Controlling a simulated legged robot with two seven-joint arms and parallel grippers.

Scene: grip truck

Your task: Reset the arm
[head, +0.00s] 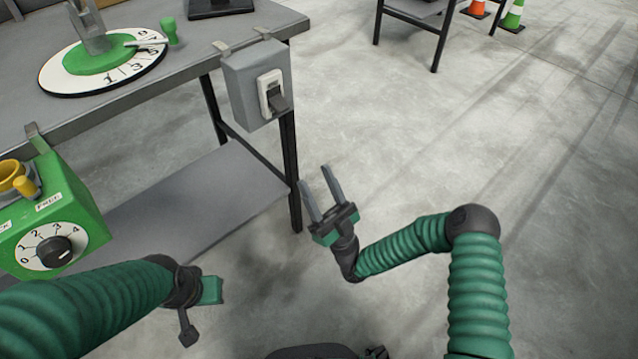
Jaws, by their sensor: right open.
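My right arm (475,290) comes up from the bottom right and bends left at a dark elbow. Its gripper (314,176) is open and empty, with two grey fingers pointing up and slightly left. It is over the bare floor, right of the table leg and apart from it. My left arm (90,305) comes in from the left, below the green box. Its gripper (198,308) is low in front of the table's lower shelf. Its fingers are not clear enough to tell open from shut, and no held thing shows.
The grey table (190,75) holds a white numbered dial (60,78) with a green centre. A grey switch box (245,85) hangs on its right edge. A green box (75,205) with a black knob hangs at left. Traffic cones (513,14) stand far off. The right floor is clear.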

